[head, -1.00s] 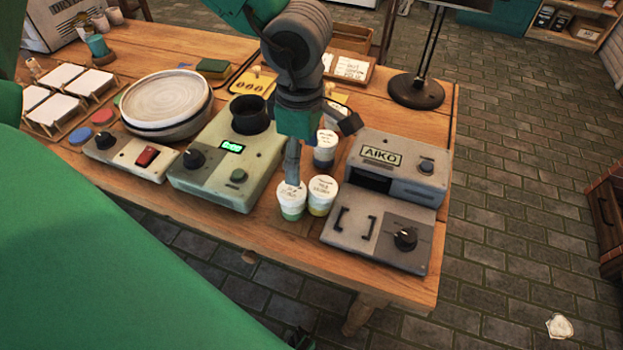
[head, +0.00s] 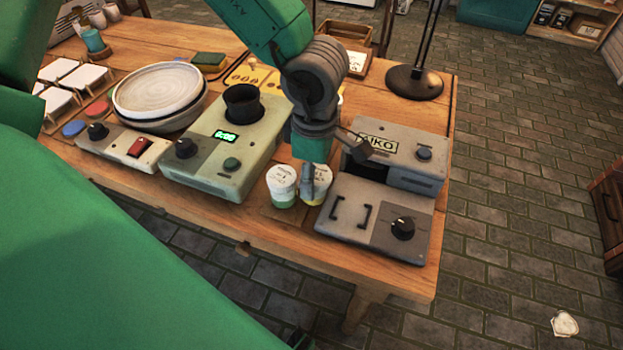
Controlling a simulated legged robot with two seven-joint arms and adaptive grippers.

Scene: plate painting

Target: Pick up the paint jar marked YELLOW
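A white-lidded jar with a yellow band (head: 322,192) stands near the table's front edge. Its lid writing is too small to read. A similar jar with a green band (head: 283,188) stands just left of it. My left gripper (head: 338,174) is above the yellow-banded jar, its fingers spread wide and nothing between them. One finger points down in front of that jar's lid and hides part of it; I cannot tell whether they touch. The other finger sticks out to the right, over the AIKO device. My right gripper is not in view.
The grey AIKO device (head: 418,172) stands close on the jars' right. A green-grey scale-like device (head: 250,165) with a black cup stands left. Stacked white plates (head: 160,92), a switch box (head: 125,150) and a black lamp base (head: 415,82) are also on the table (head: 250,225).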

